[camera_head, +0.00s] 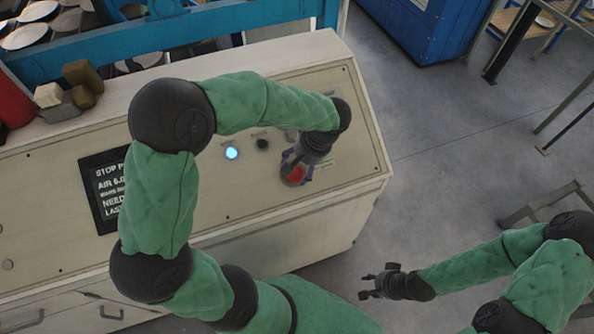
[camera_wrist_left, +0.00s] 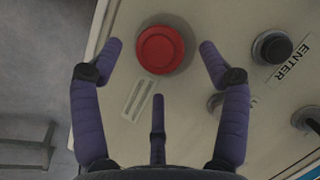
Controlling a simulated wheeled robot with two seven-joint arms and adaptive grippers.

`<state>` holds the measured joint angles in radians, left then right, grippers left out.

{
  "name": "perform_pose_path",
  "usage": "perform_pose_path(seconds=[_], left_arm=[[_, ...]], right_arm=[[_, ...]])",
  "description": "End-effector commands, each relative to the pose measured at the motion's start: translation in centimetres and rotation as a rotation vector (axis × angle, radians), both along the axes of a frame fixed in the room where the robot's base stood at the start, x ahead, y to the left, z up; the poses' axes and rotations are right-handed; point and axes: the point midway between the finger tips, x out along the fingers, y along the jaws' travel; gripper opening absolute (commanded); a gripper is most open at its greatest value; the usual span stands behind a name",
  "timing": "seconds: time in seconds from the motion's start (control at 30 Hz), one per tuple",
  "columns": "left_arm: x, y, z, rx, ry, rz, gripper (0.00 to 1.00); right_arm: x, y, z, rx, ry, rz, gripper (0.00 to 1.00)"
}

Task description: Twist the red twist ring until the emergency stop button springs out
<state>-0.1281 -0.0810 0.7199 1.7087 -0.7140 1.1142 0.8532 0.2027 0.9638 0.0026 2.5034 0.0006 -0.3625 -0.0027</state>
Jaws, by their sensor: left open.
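The red emergency stop button with its red twist ring (camera_wrist_left: 162,50) sits on the cream control panel, seen from above in the left wrist view. It also shows in the head view as a red patch (camera_head: 295,174), partly covered by my left gripper. My left gripper (camera_wrist_left: 160,60) is open, with one finger on each side of the button and a third finger below it; the fingers look apart from the ring. It also shows in the head view (camera_head: 294,168). My right gripper (camera_head: 368,283) is open and empty, off the panel over the floor.
The panel (camera_head: 240,195) also carries a lit blue button (camera_head: 232,153), a black knob (camera_head: 262,144) and a black button labelled ENTER (camera_wrist_left: 278,48) beside my left gripper. A dark sign (camera_head: 100,185) is at left. Grey floor (camera_head: 430,130) is open to the right.

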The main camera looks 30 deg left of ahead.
Motion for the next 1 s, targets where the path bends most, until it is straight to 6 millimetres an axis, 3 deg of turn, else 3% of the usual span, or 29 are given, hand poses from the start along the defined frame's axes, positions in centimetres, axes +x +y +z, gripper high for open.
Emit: perform_pose_path(seconds=[0.23,0.6,0.8,1.0], left_arm=[[-0.3,0.8,-2.6,0.000,0.001,0.000,0.76],[-0.3,0.9,-2.9,0.000,0.000,-0.001,0.76],[-0.3,0.9,-2.9,0.000,0.000,0.000,0.21],[-0.2,0.9,-2.9,0.001,0.001,-0.004,0.20]], right_arm=[[0.0,0.0,-0.6,0.000,0.000,0.000,0.40],[0.0,0.0,-0.7,0.000,0.000,0.000,0.40],[0.0,0.0,-0.7,0.000,0.000,0.000,0.40],[0.0,0.0,-0.6,0.000,0.000,0.000,0.40]])
